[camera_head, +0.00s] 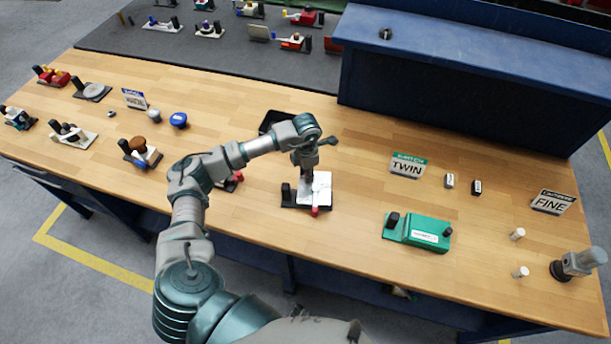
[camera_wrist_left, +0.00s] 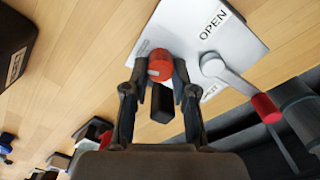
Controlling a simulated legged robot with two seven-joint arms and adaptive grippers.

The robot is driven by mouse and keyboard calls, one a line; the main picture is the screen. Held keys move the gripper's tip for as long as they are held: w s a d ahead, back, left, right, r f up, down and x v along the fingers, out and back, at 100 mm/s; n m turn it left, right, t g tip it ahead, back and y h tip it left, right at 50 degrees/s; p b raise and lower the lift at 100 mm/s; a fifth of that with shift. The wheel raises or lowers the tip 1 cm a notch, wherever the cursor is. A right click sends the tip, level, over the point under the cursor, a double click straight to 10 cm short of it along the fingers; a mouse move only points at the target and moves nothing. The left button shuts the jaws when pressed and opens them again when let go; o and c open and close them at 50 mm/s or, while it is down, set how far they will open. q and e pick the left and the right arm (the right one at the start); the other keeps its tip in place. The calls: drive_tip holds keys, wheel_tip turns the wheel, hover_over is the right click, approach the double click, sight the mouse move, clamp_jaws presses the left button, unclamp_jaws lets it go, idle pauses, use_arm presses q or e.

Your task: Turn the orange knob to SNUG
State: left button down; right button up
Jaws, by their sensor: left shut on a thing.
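The unit under my left arm has a white plate (camera_head: 321,186) on a dark base. My left gripper (camera_head: 303,167) points down at the plate's left part. In the left wrist view, an orange-red round knob (camera_wrist_left: 160,65) sits at the plate's edge, between the fingertips of my left gripper (camera_wrist_left: 158,75), which is shut on it. A black block (camera_wrist_left: 163,103) shows between the fingers, nearer the wrist. The plate (camera_wrist_left: 190,35) reads OPEN; a second label is partly covered. I read no SNUG mark. My right gripper is not in view.
A grey lever with a red end (camera_wrist_left: 265,108) stands beside the knob; its red end (camera_head: 315,211) is at the unit's front. A green box (camera_head: 417,232) and a TWIN sign (camera_head: 407,167) are to the right. Several small devices stand left.

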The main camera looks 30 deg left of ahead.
use_arm(q)
drive_tip(key=shift+s+d+f+m+b, duration=0.15)
drive_tip(key=shift+m+b, duration=0.2)
drive_tip(key=shift+m, duration=0.25)
drive_tip(key=shift+w+f+m+b, duration=0.15)
drive_tip(key=shift+m+b, duration=0.15)
drive_tip(key=shift+m, duration=0.3)
drive_tip(key=shift+s+m+b, duration=0.1)
drive_tip(key=shift+m+b, duration=0.35)
drive_tip(key=shift+m, duration=0.45)
drive_tip(key=shift+r, duration=0.1)
drive_tip(key=c, duration=0.9)
unclamp_jaws()
drive_tip(key=shift+c, duration=0.2)
drive_tip(key=shift+r, duration=0.1)
wheel_tip(320, 180, up, 12)
drive_tip(key=shift+w, duration=0.2)
